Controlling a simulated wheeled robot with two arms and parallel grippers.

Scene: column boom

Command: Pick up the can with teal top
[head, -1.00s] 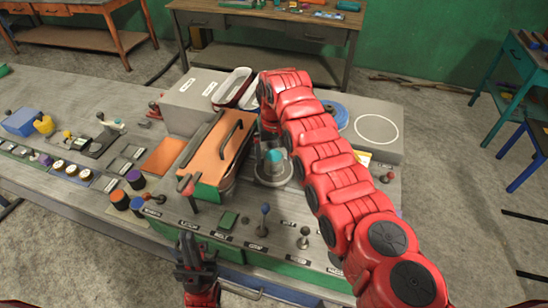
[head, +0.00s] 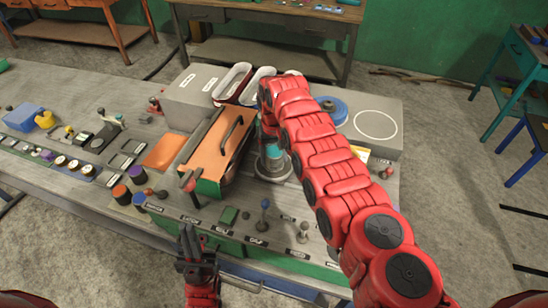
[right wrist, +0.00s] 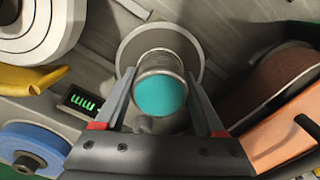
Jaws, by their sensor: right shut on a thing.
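The can with the teal top (head: 272,152) stands on a round grey base (head: 272,175), right of the orange-lidded box. In the right wrist view the can (right wrist: 160,95) is between the two fingers, with a round disc (right wrist: 193,48) behind it. My right gripper (right wrist: 160,80) is shut on the can; in the head view my red right arm partly hides the gripper and can. I cannot tell whether the can touches the base. My left gripper (head: 189,243) is at the front edge of the bench, away from the can, with its finger gap unclear.
The orange-lidded box (head: 216,145) with a black handle stands close left of the can. A blue round spool (head: 333,110) is behind my right arm. Levers and knobs line the front panel, including a blue-knobbed lever (head: 264,205). A yellow lever (right wrist: 25,78) shows in the right wrist view.

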